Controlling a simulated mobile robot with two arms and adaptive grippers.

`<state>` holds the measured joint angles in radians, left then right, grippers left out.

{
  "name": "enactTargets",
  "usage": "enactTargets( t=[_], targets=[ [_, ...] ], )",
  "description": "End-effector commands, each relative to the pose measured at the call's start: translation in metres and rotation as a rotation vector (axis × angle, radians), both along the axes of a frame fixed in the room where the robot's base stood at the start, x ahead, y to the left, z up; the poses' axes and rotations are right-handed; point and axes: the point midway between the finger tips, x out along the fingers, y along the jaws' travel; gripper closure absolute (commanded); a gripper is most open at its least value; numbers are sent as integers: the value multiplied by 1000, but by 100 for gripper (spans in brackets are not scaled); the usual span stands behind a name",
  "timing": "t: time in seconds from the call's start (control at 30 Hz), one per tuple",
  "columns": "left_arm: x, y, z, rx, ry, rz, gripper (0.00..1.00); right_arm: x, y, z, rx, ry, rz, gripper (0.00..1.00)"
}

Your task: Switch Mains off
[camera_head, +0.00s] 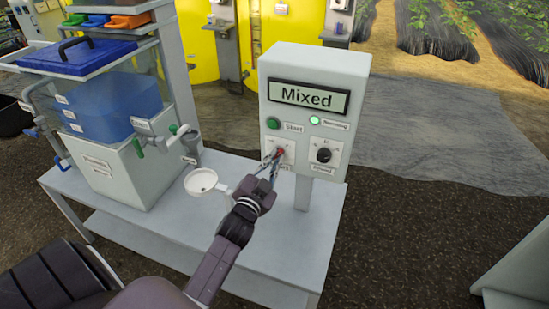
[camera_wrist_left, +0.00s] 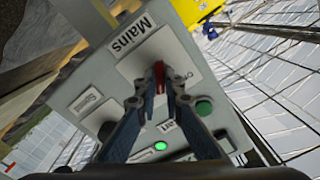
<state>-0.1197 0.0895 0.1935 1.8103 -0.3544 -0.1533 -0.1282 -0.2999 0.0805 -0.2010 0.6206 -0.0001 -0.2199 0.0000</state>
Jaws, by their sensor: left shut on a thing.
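A pale control box (camera_head: 315,65) stands on a post at the bench, and its display reads "Mixed". Its red Mains switch handle (camera_head: 281,151) sits on a white plate at the lower left of the front; it also shows in the wrist view (camera_wrist_left: 159,72) by the "Mains" label (camera_wrist_left: 132,34). My left gripper (camera_head: 272,160) reaches up to the switch from below. In the wrist view its fingertips (camera_wrist_left: 160,92) are closed on the red handle, one on each side. The fingers partly hide the handle and plate. My right gripper is in neither view.
A green Start button (camera_head: 273,123) and a lit green lamp (camera_head: 315,120) are above the switch. A black rotary knob (camera_head: 324,155) is to its right. A white funnel-like cup (camera_head: 201,181) and a blue-lidded tank (camera_head: 78,56) stand left, near my arm.

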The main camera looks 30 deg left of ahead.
Motion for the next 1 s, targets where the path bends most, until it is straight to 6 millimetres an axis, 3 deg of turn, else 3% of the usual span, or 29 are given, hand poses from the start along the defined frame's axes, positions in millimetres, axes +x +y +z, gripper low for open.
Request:
enactTargets(
  t=[1.0],
  targets=[
    [0,0,0,-933,-221,2,100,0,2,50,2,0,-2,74]
  ],
)
